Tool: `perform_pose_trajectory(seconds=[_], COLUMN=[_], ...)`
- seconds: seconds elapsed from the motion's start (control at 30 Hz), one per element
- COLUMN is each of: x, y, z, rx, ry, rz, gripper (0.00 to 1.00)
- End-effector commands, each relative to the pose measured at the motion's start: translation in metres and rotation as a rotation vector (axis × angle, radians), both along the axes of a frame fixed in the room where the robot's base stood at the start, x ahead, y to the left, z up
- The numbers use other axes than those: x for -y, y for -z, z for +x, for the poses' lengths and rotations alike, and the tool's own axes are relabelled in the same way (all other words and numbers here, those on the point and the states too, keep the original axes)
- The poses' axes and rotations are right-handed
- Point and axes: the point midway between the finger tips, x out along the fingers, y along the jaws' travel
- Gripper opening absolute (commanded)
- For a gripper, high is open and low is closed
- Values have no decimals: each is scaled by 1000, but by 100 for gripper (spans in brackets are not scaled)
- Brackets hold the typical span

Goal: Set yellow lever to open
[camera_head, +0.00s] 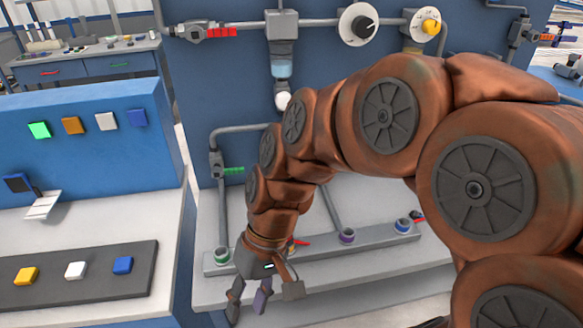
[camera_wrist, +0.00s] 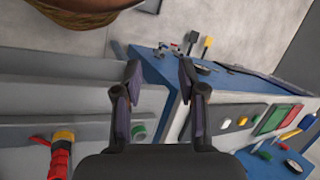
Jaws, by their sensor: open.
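My gripper (camera_head: 249,303) is open, with nothing between its fingers. It hangs in front of the low grey ledge (camera_head: 375,239), below the green-ringed pipe socket (camera_head: 222,256). A red lever (camera_head: 302,242) shows just behind my wrist; the fitting beside it is mostly hidden by my arm. In the wrist view my open gripper (camera_wrist: 160,75) lies right of a yellow-ringed fitting (camera_wrist: 64,136) with red parts (camera_wrist: 60,160) below it. The fitting and fingers are apart. No lever that is clearly yellow shows; whether this red one belongs to the yellow ring I cannot tell.
A blue and white console (camera_head: 85,140) with colored buttons stands at the left, close to my gripper. A purple-ringed socket (camera_head: 347,236) and a blue-ringed socket (camera_head: 402,225) sit along the ledge.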

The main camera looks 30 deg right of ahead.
Motion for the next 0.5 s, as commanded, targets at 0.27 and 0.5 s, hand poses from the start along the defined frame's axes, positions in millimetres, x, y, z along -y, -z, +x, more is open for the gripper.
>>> perform_pose_trajectory(seconds=[0.27,0.5], x=[-9,58], y=[8,3], z=[97,189], rx=[118,321], ry=[197,469], rz=[413,695], gripper=[41,41])
